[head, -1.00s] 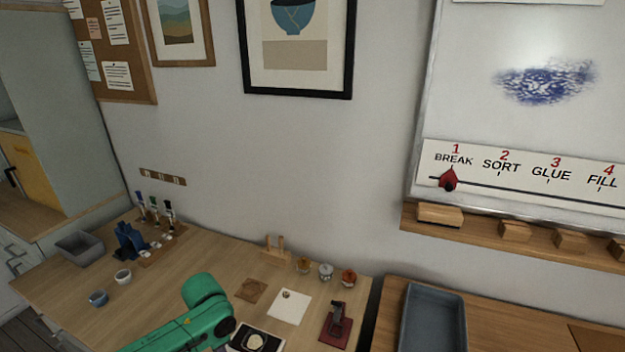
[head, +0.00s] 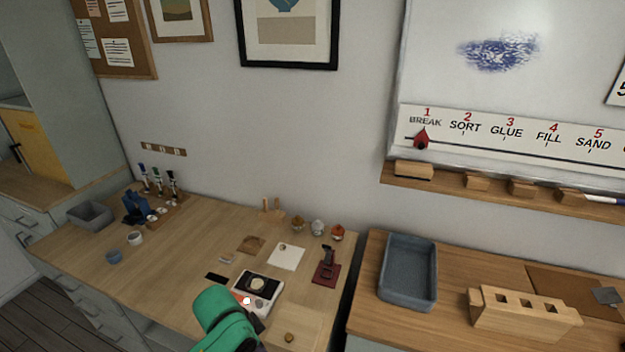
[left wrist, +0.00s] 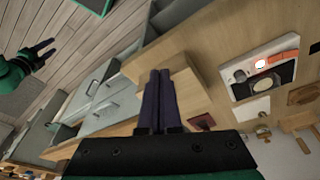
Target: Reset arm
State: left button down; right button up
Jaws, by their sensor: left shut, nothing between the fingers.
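My left arm (head: 222,315) is green and shows at the bottom of the head view, over the front of the left table; its fingers cannot be made out there. In the left wrist view my left gripper (left wrist: 158,92) has its two dark fingers together, with nothing between them. It is above the table's front edge, apart from the objects. My right gripper (left wrist: 42,52) shows at the left of the left wrist view, over the floor, with its fingers apart and empty.
Cups (head: 135,238) and a grey bin (head: 90,215) stand left. A blue-grey tray (head: 408,300) and wooden block rack (head: 525,318) occupy the right table.

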pick_arm(q)
jog(key=s+a+r+n+t+y, duration=0.2)
jog(key=s+a+n, duration=0.6)
jog(key=s+a, duration=0.3)
notch_tip(320, 180, down, 25)
jog(key=s+g+b, duration=0.1)
jog(key=s+b, duration=0.1)
jog(key=b, duration=0.1)
jog(key=s+a+f+g+b, duration=0.1)
jog(key=s+a+f+b, duration=0.1)
jog(key=s+f, duration=1.5)
jog(key=shift+a+f+m+g+b, duration=0.3)
jog(key=shift+a+f+b, duration=0.1)
jog(key=shift+a+f, duration=0.25)
pick_arm(e)
jog(key=f, duration=0.5)
jog(key=shift+s+f, duration=0.4)
